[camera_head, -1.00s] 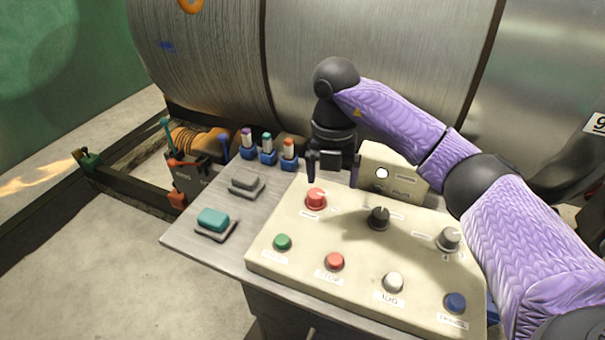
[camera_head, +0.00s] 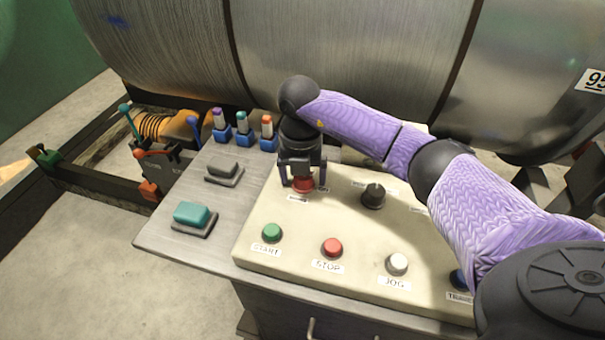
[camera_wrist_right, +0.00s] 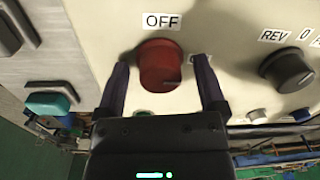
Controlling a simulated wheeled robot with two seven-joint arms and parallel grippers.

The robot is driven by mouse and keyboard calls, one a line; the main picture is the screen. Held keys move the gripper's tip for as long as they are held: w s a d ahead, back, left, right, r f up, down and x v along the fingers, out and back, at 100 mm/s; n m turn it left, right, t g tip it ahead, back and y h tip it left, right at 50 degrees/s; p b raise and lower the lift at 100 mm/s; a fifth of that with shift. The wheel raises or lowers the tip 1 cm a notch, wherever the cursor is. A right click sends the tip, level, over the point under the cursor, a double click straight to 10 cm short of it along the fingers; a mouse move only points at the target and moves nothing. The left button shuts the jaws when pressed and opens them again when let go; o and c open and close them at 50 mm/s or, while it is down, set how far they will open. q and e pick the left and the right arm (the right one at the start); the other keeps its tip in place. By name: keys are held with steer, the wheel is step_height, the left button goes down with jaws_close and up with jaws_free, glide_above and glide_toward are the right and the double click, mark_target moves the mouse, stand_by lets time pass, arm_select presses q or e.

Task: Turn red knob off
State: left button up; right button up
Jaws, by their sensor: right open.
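The red knob (camera_head: 303,184) stands on the cream control panel (camera_head: 345,215), near its upper left corner. In the right wrist view the red knob (camera_wrist_right: 160,66) shows large, with an "OFF" label above it and another label to its right, partly hidden by a finger. My right gripper (camera_head: 302,181) is over the knob, pointing down at the panel. Its two fingers (camera_wrist_right: 160,75) are open, one on each side of the knob, with gaps visible between them and the knob. My left gripper is not in view.
A black knob (camera_head: 373,195) marked REV and 0 is right of the red knob. Green START (camera_head: 271,232), red STOP (camera_head: 332,247) and white JOG (camera_head: 397,263) buttons line the front. A teal button (camera_head: 195,214) sits left. A large metal drum (camera_head: 340,60) stands behind.

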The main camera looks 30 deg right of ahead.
steer(key=shift+c, duration=0.3)
jaws_close()
steer(key=shift+n, duration=0.3)
steer(key=n, duration=0.3)
steer(key=shift+r+p, duration=0.1)
steer(key=shift+p, duration=0.3)
steer(key=n, duration=1)
steer(key=shift+n+t, duration=0.3)
steer(key=shift+n, duration=1.9)
